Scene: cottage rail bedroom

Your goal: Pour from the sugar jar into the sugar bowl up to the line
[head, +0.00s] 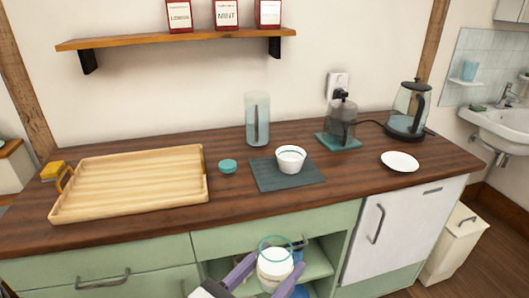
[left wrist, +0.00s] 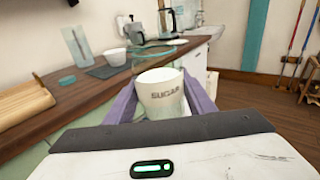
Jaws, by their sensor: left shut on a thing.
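The sugar jar (head: 275,267) is clear glass with white contents and a teal-tinted rim. In the left wrist view the sugar jar (left wrist: 163,95) shows the word SUGAR and looks roughly upright. My left gripper (head: 270,275) is shut on it, its purple fingers on either side, in front of the counter. In the left wrist view the left gripper (left wrist: 160,105) shows the same hold. The sugar bowl (head: 290,162), small and white, stands upright on a dark mat (head: 272,180), beyond the jar. Its fill line is too small to make out. My right gripper is not in view.
A round teal lid (head: 228,166) lies left of the mat. A tall glass vessel (head: 257,125) stands behind it. A wooden tray (head: 130,182) fills the left counter. A dispenser (head: 342,125), a kettle (head: 408,110) and a white saucer (head: 400,162) are at right.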

